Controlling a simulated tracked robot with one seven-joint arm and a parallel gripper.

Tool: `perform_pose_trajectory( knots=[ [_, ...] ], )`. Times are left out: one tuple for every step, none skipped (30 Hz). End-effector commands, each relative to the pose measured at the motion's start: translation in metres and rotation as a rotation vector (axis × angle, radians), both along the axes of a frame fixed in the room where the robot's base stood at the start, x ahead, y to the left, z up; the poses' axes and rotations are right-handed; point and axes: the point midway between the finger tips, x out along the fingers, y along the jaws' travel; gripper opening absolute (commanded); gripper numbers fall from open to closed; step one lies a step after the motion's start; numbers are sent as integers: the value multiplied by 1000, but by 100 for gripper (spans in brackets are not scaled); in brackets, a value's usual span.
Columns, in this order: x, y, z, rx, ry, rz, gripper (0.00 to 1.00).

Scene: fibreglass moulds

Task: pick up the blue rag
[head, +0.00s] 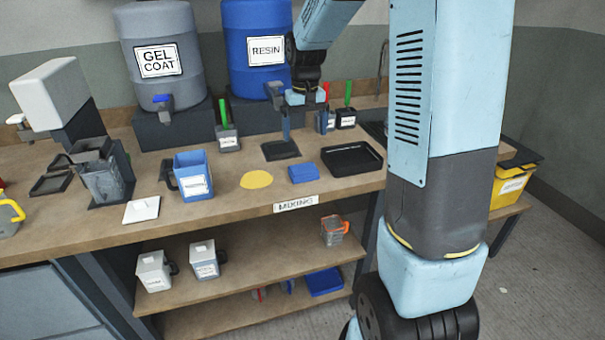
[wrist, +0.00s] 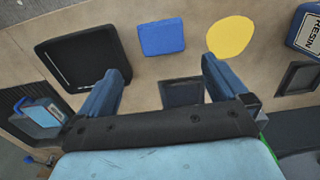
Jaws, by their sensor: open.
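The blue rag (head: 303,172) lies flat and folded on the bench top, near the front edge, between a yellow disc and a black tray. In the wrist view the rag (wrist: 162,37) is fully visible, beyond the fingertips and roughly centred between them. My gripper (head: 288,125) hangs over the back part of the bench, behind the rag and apart from it. In the wrist view its two fingers (wrist: 164,68) are spread wide with nothing between them. The gripper is open and empty.
A black tray (head: 340,160) lies right of the rag and a yellow disc (head: 257,180) left of it. A blue jug (head: 193,178) stands further left. A dark square plate (head: 280,150) lies behind the rag. Gel coat (head: 162,90) and resin (head: 250,85) drums stand at the back.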

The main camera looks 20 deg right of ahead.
Motion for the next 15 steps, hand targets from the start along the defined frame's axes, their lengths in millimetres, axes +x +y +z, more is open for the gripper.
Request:
perform_pose_trajectory(
  knots=[
    [0,0,-6,0,4,0,100],
    [0,0,-9,0,5,0,100],
    [0,0,-15,0,5,0,100],
    [0,0,-20,0,6,0,100],
    [0,0,-26,0,6,0,100],
    [0,0,-33,0,5,0,100],
    [0,0,-38,0,6,0,100],
    [0,0,-44,1,6,0,100],
    [0,0,-51,1,6,0,100],
    [0,0,-55,1,6,-1,100],
    [0,0,-60,1,5,-1,100],
    [0,0,-66,1,5,-1,100],
    [0,0,-70,1,4,-1,100],
    [1,0,-73,1,3,-2,100],
    [0,0,-76,1,3,-2,100]
  ],
)
